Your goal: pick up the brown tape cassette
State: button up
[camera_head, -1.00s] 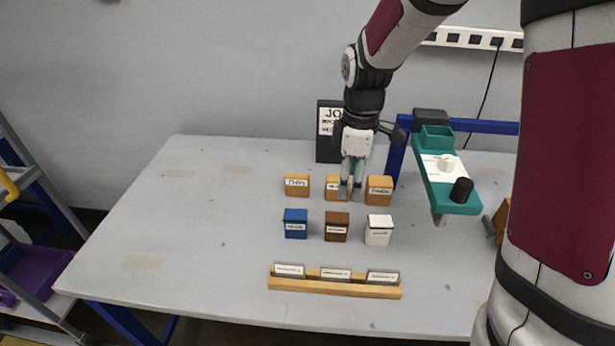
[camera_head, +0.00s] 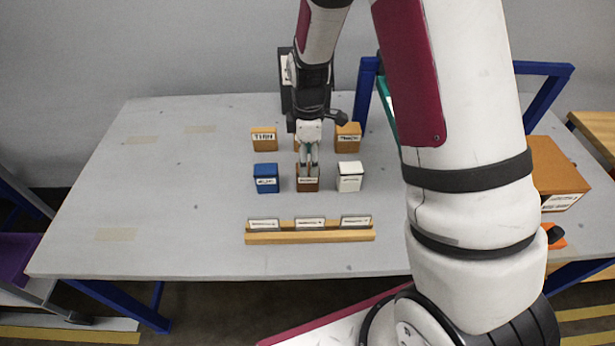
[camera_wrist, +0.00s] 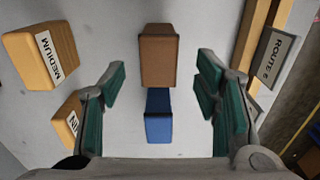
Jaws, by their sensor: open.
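The brown tape cassette (camera_head: 308,185) stands on the grey table between the blue cassette (camera_head: 266,178) and the white cassette (camera_head: 349,176). My gripper (camera_head: 308,165) is right above the brown cassette, fingers pointing down, and partly hides it. In the wrist view the brown cassette (camera_wrist: 158,55) is at top centre, ahead of the gap between the green-padded fingers (camera_wrist: 162,82). The blue cassette (camera_wrist: 158,115) shows below it in that gap. The fingers are spread and empty. I cannot tell whether they reach down past the cassette's top.
Several tan boxes stand behind the cassettes, one marked MEDIUM (camera_wrist: 43,55) and one at the left (camera_head: 264,139). A wooden rail (camera_head: 310,236) with label cards lies in front. A dark sign (camera_head: 285,80) stands at the back. The left of the table is clear.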

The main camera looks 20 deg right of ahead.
aim_at(308, 178)
notch_tip(308, 178, down, 4)
jog(key=shift+w+f, duration=0.1)
jog(key=c, duration=1.3)
